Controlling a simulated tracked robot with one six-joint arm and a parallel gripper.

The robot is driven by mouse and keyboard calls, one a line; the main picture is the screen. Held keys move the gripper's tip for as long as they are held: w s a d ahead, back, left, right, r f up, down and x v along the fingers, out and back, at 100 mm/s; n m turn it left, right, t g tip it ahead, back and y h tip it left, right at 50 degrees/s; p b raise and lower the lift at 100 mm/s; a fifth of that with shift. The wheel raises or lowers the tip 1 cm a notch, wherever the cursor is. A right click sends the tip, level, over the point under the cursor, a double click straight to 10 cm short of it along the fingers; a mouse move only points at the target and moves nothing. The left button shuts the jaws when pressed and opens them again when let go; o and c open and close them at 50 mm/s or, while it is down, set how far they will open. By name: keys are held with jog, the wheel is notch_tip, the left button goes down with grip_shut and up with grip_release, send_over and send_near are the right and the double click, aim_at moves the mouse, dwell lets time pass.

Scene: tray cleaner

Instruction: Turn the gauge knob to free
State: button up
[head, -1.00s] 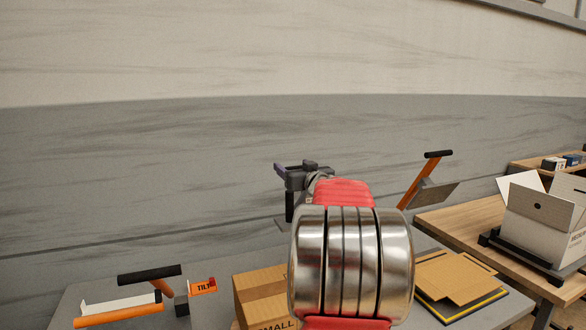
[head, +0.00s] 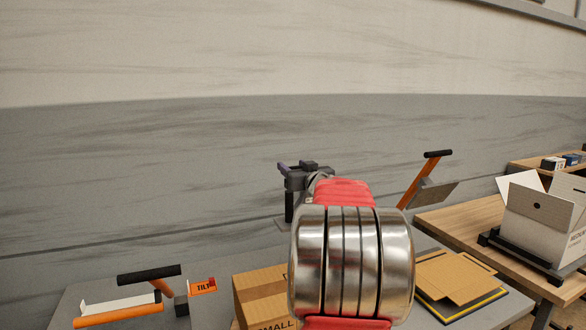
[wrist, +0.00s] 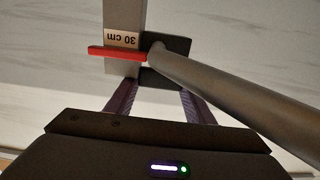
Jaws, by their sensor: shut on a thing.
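The gauge shows in the wrist view as a grey bar (wrist: 124,18) with a "30 cm" label (wrist: 121,39), upside down, and a red pointer (wrist: 115,53) beside it. A dark block (wrist: 178,52) sits next to the bar. A thick dark rod (wrist: 235,95) runs from it to the lower right, in front of my gripper. My gripper (wrist: 158,90) is shut on the gauge knob; its purple fingers reach to the bar and block, which hide the fingertips and the knob. In the head view my gripper (head: 290,178) is partly hidden behind my arm.
A small cardboard box (head: 258,295) stands below the arm. An orange lever with a black grip (head: 150,274) and an orange "TILT" sign (head: 203,286) are at left. Flat cardboard (head: 452,277) lies at right; an open white carton (head: 540,225) stands on a wooden table (head: 460,218).

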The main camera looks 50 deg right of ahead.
jog(key=shift+r+n+t+y, duration=0.1)
jog(key=shift+n+t+y, duration=0.45)
jog(key=shift+y, duration=0.25)
jog(key=n+y, duration=0.2)
jog(key=y, duration=0.1)
jog(key=n+t+y, duration=0.1)
jog(key=n+y, duration=0.1)
jog(key=y, duration=0.1)
jog(key=shift+w+t, duration=0.1)
jog(key=shift+t, duration=0.15)
jog(key=shift+n+y, duration=1.25)
jog(key=shift+y, duration=0.65)
jog(key=shift+r+n+g+y, duration=0.1)
jog(key=shift+n+g+y, duration=0.6)
jog(key=shift+n+y, duration=1.25)
jog(key=o, duration=1.1)
jog(key=shift+m+y, duration=0.35)
jog(key=shift+m, duration=0.1)
jog(key=shift+c, duration=0.2)
jog(key=v, duration=1.3)
jog(key=shift+s, duration=0.4)
jog(key=shift+d, duration=0.1)
